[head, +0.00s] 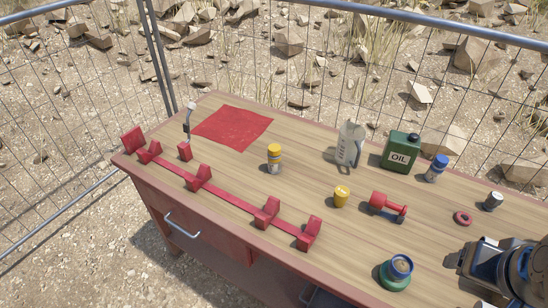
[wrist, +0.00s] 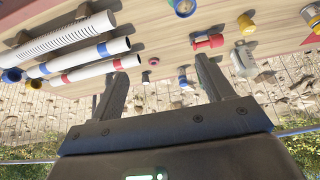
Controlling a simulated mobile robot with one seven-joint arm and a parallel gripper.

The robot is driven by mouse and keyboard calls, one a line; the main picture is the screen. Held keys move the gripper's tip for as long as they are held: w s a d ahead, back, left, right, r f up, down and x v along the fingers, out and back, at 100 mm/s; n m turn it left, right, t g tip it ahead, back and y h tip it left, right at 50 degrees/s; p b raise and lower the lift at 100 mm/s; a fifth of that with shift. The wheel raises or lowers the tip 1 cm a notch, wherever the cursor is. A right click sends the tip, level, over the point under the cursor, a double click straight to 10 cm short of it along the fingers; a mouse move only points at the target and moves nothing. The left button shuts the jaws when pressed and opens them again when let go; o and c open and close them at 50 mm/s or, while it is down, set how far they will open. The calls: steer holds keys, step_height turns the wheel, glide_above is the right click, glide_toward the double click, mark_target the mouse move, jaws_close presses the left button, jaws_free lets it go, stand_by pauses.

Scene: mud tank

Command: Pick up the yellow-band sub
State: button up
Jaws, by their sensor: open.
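No thing is plainly marked as the yellow-band sub. A short pale cylinder with a yellow top (head: 274,158) stands upright on the bench near the red mat in the head view. I cannot tell if it is the sub. A plain yellow can (head: 341,196) stands to its right; a yellow can also shows in the wrist view (wrist: 246,25). Pale tubes lie side by side at the left of the wrist view: a ribbed one (wrist: 70,38), a blue-banded one (wrist: 80,57) and a red-banded one (wrist: 95,70). My gripper (wrist: 160,68) is open and empty, apart from them.
The bench also holds a red rack (head: 230,200) along its front, a red mat (head: 232,127), a grey jug (head: 346,145), a green oil can (head: 401,152), a blue-capped bottle (head: 437,168) and a red dumbbell (head: 388,206). A wire fence stands behind.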

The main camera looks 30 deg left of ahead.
steer(key=shift+w, duration=0.1)
steer(key=shift+c, duration=0.4)
steer(key=w+a+r+n+y, duration=0.1)
steer(key=w+a+r+n, duration=0.15)
steer(key=w+a, duration=0.75)
steer(key=n+g+y, duration=0.2)
steer(key=n, duration=0.5)
glide_above(274, 157)
steer(key=d, duration=0.2)
step_height(274, 157, down, 18)
steer(key=r, duration=0.1)
steer(key=shift+m, duration=0.25)
steer(key=f, duration=0.1)
steer(key=a+f, duration=0.1)
steer(key=f, duration=0.3)
steer(key=shift+w+a, duration=0.15)
steer(key=shift+a, duration=0.1)
steer(key=shift+s+x, duration=0.2)
steer(key=shift+x, duration=1.4)
steer(key=shift+s+x, duration=0.15)
steer(key=shift+x, duration=1.4)
steer(key=shift+d+f, duration=0.1)
steer(key=shift+f, duration=0.05)
steer(key=shift+c, duration=0.4)
